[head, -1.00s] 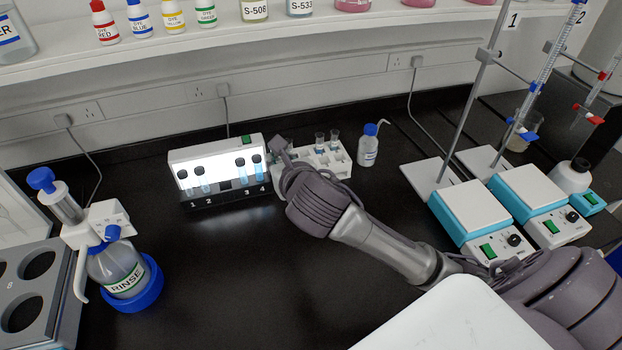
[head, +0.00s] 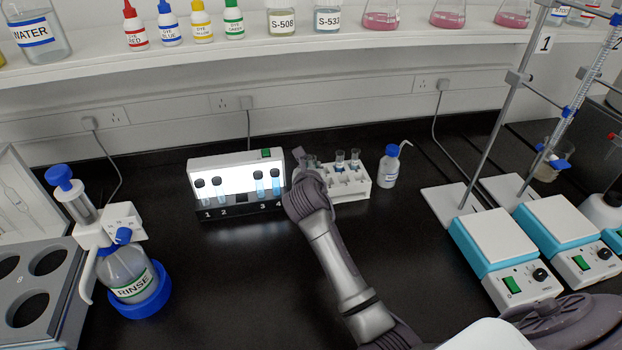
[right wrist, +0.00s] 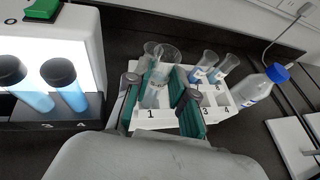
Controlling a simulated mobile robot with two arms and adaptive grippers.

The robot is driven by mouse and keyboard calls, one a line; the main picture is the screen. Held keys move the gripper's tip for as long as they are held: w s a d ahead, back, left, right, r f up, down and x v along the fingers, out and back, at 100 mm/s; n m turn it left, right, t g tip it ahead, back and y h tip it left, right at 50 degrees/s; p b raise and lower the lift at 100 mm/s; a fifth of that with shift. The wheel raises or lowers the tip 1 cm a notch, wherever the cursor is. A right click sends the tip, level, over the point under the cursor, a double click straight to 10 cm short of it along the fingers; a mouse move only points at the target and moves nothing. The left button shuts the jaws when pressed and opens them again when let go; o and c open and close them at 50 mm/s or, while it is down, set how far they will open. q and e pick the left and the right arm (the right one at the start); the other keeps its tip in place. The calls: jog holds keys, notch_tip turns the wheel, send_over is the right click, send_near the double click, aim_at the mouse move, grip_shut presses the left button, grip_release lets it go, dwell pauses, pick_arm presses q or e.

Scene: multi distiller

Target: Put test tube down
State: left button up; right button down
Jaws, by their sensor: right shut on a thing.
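My right gripper (right wrist: 160,90) is shut on a clear test tube (right wrist: 157,88), which stands roughly upright between the green finger pads. In the head view the right gripper (head: 299,156) is at the left end of the white tube rack (head: 352,188), beside the lit stand, and hides the held tube. In the right wrist view the held tube is over the rack's front near the label 1 (right wrist: 150,114). I cannot tell whether its bottom is in a hole. Another tube (right wrist: 147,54) stands just behind it, and two tubes with blue liquid (right wrist: 213,70) are further right. My left gripper is not in view.
The lit stand (head: 237,163) with several black-capped tubes is close on the left. A blue-capped wash bottle (head: 389,168) stands right of the rack. Hotplates (head: 503,238) and clamp stands are at the right, a rinse bottle (head: 128,272) at the left. The bench middle is free apart from my arm.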

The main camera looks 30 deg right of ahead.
jog(key=shift+f, duration=1.5)
jog(key=shift+f, duration=0.1)
jog(key=c, duration=1)
grip_release()
jog(key=shift+f, duration=0.1)
jog(key=shift+r, duration=0.25)
jog(key=v, duration=1.2)
